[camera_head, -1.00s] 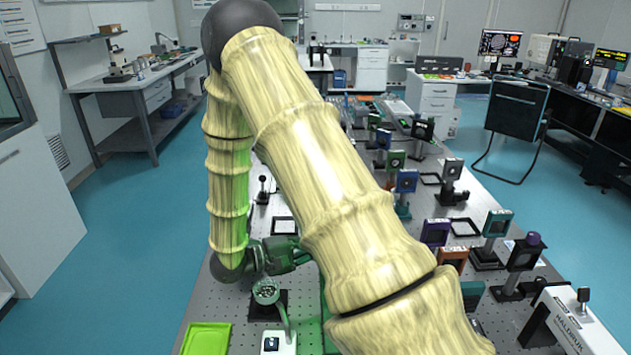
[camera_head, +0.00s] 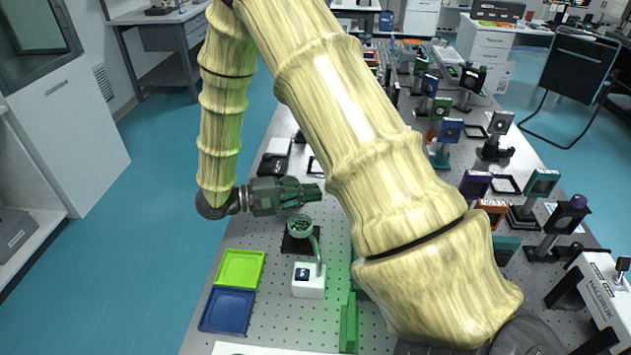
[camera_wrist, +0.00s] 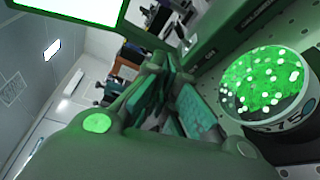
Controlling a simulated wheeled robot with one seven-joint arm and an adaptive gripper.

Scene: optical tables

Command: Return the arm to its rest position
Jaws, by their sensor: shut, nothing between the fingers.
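My arm reaches across the middle of the body camera view and bends down on the left to my gripper (camera_head: 318,193). The gripper is shut and empty, pointing right, above the optical table (camera_head: 282,320). It is close to a round sensor head (camera_head: 300,226), which stands on a thin arm from a white base (camera_head: 308,284). In the wrist view my gripper's fingers (camera_wrist: 172,72) show in the middle, and the sensor head (camera_wrist: 266,82) is at the right, its face lit green with white specks. I cannot tell whether they touch.
A green tray (camera_head: 240,269) and a blue tray (camera_head: 227,310) lie at the table's near left. Several mounted optics, among them a purple-framed one (camera_head: 476,184), stand right of my arm. A white cabinet (camera_head: 75,140) is at the left, with clear blue floor between.

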